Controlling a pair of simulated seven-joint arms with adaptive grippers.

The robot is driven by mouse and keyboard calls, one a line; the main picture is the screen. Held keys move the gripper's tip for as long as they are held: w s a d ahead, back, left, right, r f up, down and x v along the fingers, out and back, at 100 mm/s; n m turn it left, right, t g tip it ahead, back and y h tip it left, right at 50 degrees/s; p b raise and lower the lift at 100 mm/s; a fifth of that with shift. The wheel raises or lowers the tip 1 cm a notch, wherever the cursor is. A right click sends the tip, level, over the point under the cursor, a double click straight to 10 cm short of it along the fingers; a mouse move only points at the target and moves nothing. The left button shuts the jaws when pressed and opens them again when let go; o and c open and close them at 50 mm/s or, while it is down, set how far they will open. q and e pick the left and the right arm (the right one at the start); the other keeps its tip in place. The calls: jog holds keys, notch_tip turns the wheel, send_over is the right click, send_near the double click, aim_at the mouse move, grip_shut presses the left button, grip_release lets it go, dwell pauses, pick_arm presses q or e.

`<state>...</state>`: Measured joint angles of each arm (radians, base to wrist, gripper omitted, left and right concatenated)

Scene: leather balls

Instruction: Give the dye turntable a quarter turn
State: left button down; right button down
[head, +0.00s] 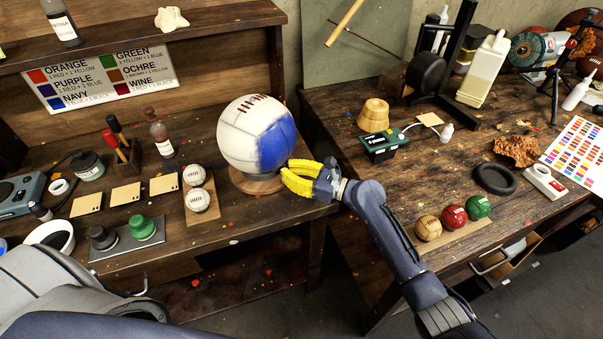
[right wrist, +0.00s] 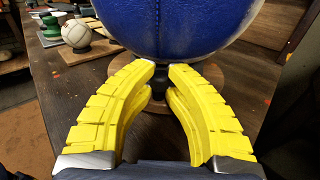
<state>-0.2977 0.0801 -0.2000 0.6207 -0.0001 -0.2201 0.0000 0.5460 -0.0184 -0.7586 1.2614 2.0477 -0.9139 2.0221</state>
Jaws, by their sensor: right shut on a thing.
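The dye turntable (head: 255,183) is a round wooden disc near the right end of the left bench. A large panelled ball (head: 240,133) rests on it, white with a blue area facing right. My right gripper (head: 287,171), with yellow fingers, is at the turntable's right side, just below the ball. In the right wrist view, the fingers close around a small dark post at the turntable (right wrist: 210,80), most of it hidden by the fingertips. The ball's blue side (right wrist: 170,25) fills the top of that view. My left gripper is not in view.
Two small white balls (head: 197,187) sit on a board left of the turntable. Green and black knobs (head: 143,227) stand nearer the front. A gap separates this bench from the right bench (head: 345,125), which holds tan, red and green balls (head: 453,217).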

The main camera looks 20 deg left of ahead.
jog(key=shift+w+a+r+g, duration=0.1)
jog(key=shift+r+g, duration=0.2)
jog(key=shift+r, duration=0.1)
jog(key=c, duration=1.6)
grip_release()
jog(key=o, duration=0.3)
jog(key=shift+f, duration=0.15)
jog(key=shift+f, duration=0.1)
jog(key=shift+d+f, duration=0.1)
jog(key=shift+d, duration=0.1)
